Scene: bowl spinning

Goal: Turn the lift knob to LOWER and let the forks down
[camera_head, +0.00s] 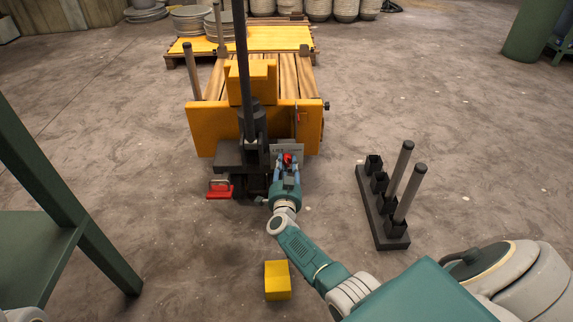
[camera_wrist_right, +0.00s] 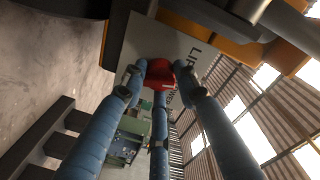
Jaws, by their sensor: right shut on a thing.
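The red lift knob (camera_head: 288,158) sits on a grey label plate (camera_head: 277,149) at the near side of a yellow and black truck (camera_head: 202,130). My right gripper (camera_head: 287,162) is shut on the knob. In the right wrist view its blue fingers close around the red knob (camera_wrist_right: 158,72) against the plate (camera_wrist_right: 170,45). Printed letters show there, starting "LI", with others partly covered by a finger; the knob's setting cannot be read. The forks cannot be made out behind the truck's yellow front. My left gripper is not in view.
A red pedal-like part (camera_head: 219,190) is low on the truck's left. A black rack with grey posts (camera_head: 388,225) stands right of my arm. A yellow block (camera_head: 277,280) lies on the floor nearby. A green frame (camera_head: 40,240) is at left. Floor further right is clear.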

